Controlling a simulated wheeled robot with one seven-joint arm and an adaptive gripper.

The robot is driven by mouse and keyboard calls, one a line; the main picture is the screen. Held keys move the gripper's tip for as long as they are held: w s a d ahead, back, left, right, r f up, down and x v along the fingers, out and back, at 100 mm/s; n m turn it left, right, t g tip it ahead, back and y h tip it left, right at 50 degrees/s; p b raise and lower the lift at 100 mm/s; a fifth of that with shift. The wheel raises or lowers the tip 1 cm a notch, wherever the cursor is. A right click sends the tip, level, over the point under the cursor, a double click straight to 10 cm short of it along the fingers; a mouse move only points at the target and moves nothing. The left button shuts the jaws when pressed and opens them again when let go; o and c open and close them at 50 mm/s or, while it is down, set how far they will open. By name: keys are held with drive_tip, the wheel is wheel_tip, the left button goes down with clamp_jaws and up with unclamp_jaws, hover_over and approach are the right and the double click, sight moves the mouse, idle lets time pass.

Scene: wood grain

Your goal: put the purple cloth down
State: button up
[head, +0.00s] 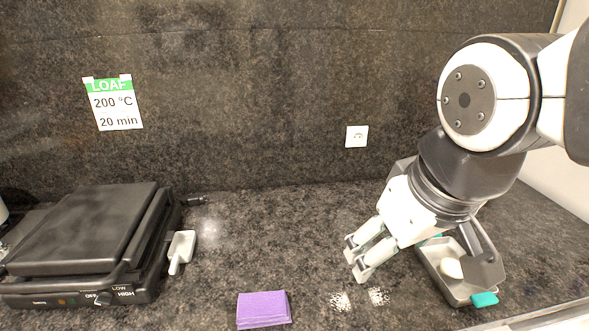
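The purple cloth (263,309) lies folded flat on the dark stone counter at the front middle of the head view, with its lower edge near the picture's bottom. My gripper (356,262) is to the right of the cloth and farther back, clearly apart from it. Its two fingers point down and left with a gap between the tips, so it looks partly open. I see nothing held between the fingers. The inner faces of the fingers are only partly visible.
A black contact grill (85,230) stands at the left, with a small white scoop-like item (181,250) beside it. A grey tray with teal handles (485,299) holding a white rounded item (451,268) stands right of my gripper.

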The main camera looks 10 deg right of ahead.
drive_tip(key=s+m, duration=0.1)
drive_tip(key=s+d+m, duration=0.1)
drive_tip(key=shift+s+r+t, duration=0.2)
drive_tip(key=shift+s+t, duration=0.1)
drive_tip(key=shift+s, duration=0.1)
drive_tip(key=shift+o, duration=0.6)
idle(0.4)
